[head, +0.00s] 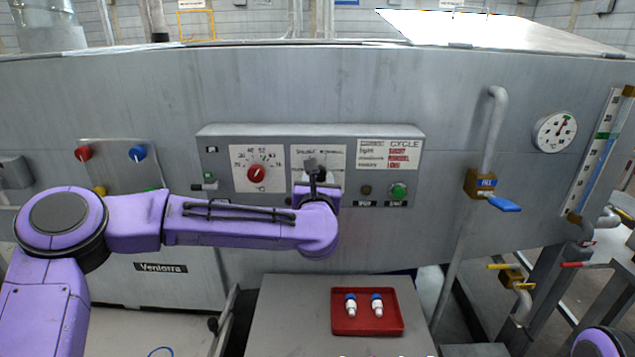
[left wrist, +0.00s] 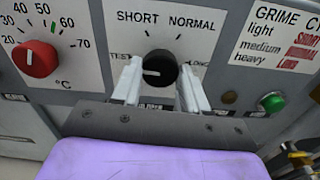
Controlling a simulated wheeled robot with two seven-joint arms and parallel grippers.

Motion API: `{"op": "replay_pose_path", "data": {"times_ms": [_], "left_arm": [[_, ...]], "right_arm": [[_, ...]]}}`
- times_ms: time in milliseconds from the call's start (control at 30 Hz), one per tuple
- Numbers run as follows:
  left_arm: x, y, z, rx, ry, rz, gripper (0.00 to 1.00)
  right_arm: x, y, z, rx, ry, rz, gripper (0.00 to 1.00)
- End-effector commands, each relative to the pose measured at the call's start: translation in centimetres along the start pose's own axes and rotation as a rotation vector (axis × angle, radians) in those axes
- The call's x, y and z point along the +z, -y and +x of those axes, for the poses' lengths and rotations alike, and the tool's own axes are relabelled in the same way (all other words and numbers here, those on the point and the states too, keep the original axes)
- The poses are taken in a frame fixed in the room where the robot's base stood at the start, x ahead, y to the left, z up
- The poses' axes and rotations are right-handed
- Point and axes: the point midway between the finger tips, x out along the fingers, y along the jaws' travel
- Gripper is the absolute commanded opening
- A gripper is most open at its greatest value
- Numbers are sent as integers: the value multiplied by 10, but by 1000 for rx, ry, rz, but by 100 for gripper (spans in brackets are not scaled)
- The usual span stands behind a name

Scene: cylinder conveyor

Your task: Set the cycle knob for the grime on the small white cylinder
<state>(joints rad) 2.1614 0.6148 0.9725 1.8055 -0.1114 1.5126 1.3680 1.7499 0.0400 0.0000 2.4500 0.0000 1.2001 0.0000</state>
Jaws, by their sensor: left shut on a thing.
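The black cycle knob (left wrist: 161,67) sits between the fingers of my left gripper (left wrist: 160,84) in the left wrist view. The gripper is shut on it. The knob's white mark points left, towards TEST; SHORT, NORMAL and LONG follow around the dial. In the head view my left gripper (head: 314,172) is at the panel and hides most of the knob. Two small white cylinders with blue tops, a left one (head: 351,306) and a right one (head: 377,306), stand in a red tray (head: 367,328). Grime on them is too small to tell. My right gripper is out of view.
A grime card (head: 389,154) pairs light, medium and heavy with short, normal and long. A red temperature knob (head: 256,174) is left of the cycle knob; a green button (head: 398,191) is right. A blue-handled valve (head: 504,204) sticks out further right.

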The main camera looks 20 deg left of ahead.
Motion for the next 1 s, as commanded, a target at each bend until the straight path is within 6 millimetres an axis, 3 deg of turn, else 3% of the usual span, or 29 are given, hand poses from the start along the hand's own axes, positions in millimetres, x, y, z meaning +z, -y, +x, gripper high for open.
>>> {"op": "replay_pose_path", "data": {"times_ms": [400,1000], "left_arm": [[-2,-2,0,3,1,347,13],[1,-3,1,3,-1,834,13]], "right_arm": [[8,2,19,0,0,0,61],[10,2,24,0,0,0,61]]}}
